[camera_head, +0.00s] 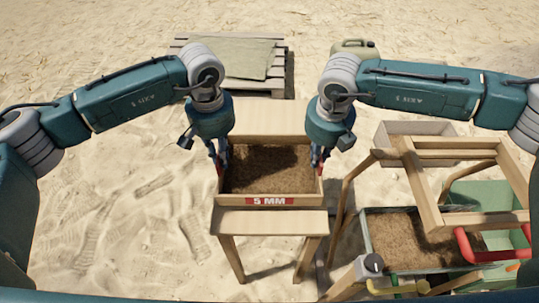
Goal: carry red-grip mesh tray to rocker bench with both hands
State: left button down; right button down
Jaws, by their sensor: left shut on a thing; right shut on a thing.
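The mesh tray (268,200) is a wooden-sided box holding brown soil, with a red "5 MM" label on its near side. It is in the middle of the head view, over a small light wooden table (270,223); I cannot tell whether it touches the top. My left gripper (221,165) is shut on the tray's left end and my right gripper (318,163) is shut on its right end. Small bits of red show at both ends; the fingers mostly hide the grips. The rocker bench (428,185) seems to be the wooden frame stand at the right.
A pallet with a cloth (240,58) and a jerrycan (355,48) are at the back. Open sand lies left.

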aim_at(225, 173)
pick_arm(q)
jog(key=shift+f, duration=0.2)
pick_arm(e)
jog(key=shift+f, duration=0.2)
